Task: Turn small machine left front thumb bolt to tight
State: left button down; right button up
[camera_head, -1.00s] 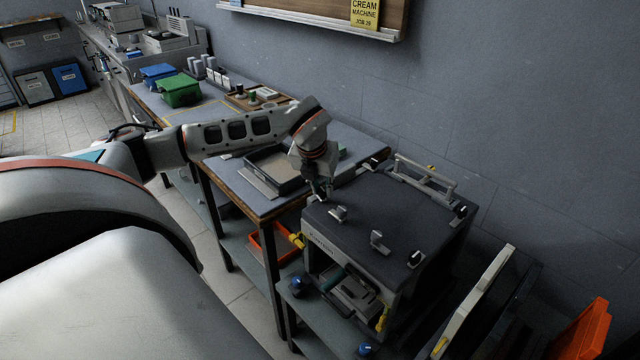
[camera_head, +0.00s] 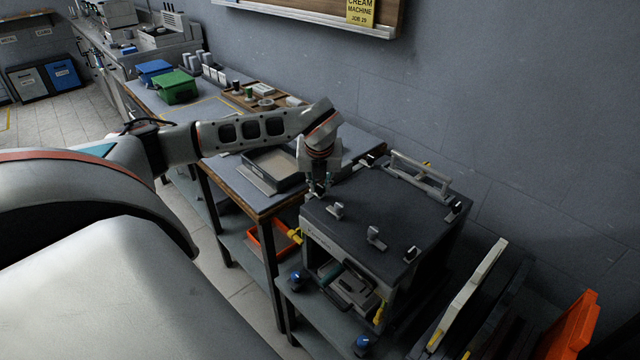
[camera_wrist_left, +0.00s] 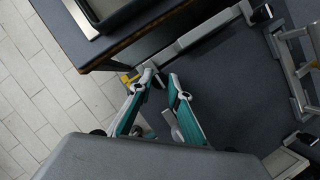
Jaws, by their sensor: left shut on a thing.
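The small machine (camera_head: 385,200) is a dark-topped box with a grey front, standing on a low bench. My left gripper (camera_head: 318,194) points down at its left front top corner. In the left wrist view the two teal fingers of my left gripper (camera_wrist_left: 160,80) close in on a small dark piece at that corner. This is where the left front thumb bolt sits; the fingers largely hide it and I cannot read its angle. Another thumb bolt (camera_head: 411,254) shows at the right front corner, and one (camera_head: 455,211) at the right back. My right gripper is out of view.
Two upright metal clips (camera_head: 375,238) stand along the machine's front top edge, and a grey rail (camera_head: 420,173) runs along its back. A workbench with a dark tray (camera_head: 276,170) adjoins on the left. An orange bin (camera_head: 266,240) sits below. Panels lean at the right.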

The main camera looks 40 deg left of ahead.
pick_arm(q)
jog(key=c, duration=1.9)
grip_release()
jog(key=shift+f, duration=0.1)
jog(key=shift+d+r, duration=0.1)
jog(key=shift+r, duration=0.3)
jog(key=v, duration=1.1)
jog(key=shift+s, duration=0.15)
